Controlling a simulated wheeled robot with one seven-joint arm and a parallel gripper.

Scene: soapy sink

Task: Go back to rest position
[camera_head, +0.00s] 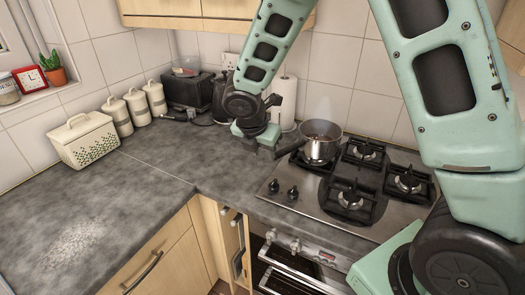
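My gripper (256,136) shows at the end of my green arm, above the worktop just left of the stove. Its fingers are small and partly hidden, so I cannot tell whether they are open or shut. A steel pot (320,146) with dark contents sits on the back left burner of the gas hob (295,211), with faint steam above it. Its handle points left toward my gripper; I cannot tell whether they touch.
The grey worktop (150,215) is mostly clear, with a pale powdery patch (84,247) at the front left. A cream bread bin (86,138), several canisters (137,106), a black toaster (188,92) and a paper roll (286,101) stand at the back. The oven door (290,276) is below the hob.

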